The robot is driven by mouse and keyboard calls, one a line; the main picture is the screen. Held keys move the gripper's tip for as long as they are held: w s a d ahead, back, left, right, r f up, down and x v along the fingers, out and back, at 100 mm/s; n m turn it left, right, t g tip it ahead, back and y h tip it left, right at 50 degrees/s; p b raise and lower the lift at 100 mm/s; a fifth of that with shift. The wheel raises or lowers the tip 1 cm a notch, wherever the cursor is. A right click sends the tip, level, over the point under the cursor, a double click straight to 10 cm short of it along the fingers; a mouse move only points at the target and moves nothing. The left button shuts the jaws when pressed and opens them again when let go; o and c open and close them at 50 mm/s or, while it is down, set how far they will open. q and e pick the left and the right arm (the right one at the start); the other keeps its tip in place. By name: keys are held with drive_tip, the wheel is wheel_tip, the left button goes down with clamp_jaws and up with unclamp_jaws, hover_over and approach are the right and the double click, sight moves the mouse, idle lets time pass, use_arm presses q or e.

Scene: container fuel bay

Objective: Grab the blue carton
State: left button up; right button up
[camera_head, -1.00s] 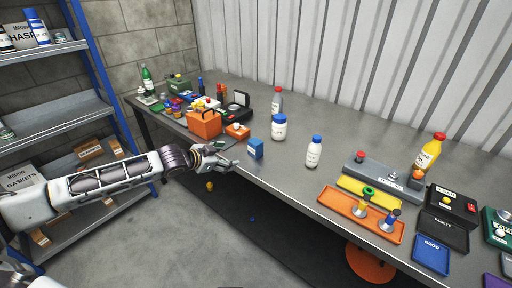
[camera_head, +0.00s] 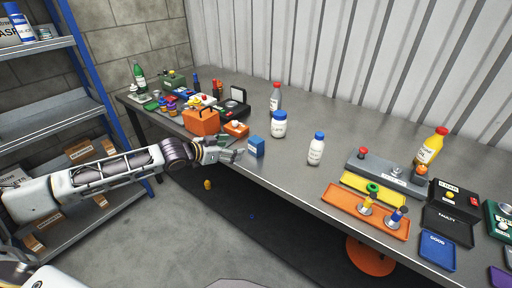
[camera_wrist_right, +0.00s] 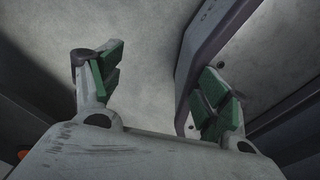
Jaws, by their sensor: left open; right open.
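The blue carton (camera_head: 257,146) stands upright near the front edge of the grey workbench in the head view. My left gripper (camera_head: 238,151) is just left of the carton, at the bench's front edge, its fingers pointing toward the carton. It is open and empty, and a small gap seems to show between fingertips and carton. My right gripper (camera_wrist_right: 160,85) shows in the right wrist view, open with green pads apart and nothing between them. The carton is not in that view.
An orange case (camera_head: 202,122) and an orange box (camera_head: 236,129) sit behind the left gripper. A blue-lidded jar (camera_head: 279,126) and a white bottle (camera_head: 316,150) stand right of the carton. Trays and a yellow bottle (camera_head: 431,148) are farther right. Bare bench surrounds the carton's right side.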

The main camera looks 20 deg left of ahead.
sight(252, 143)
use_arm(q)
drive_tip(key=shift+d+r+n, duration=0.25)
drive_tip(key=shift+r+n, duration=0.1)
drive_tip(key=shift+n, duration=0.25)
drive_tip(key=shift+w+d, duration=0.1)
drive_tip(key=shift+w, duration=0.1)
drive_tip(key=shift+x, duration=4.15)
drive_tip(key=shift+p+x, duration=0.3)
drive_tip(key=shift+x, duration=2.3)
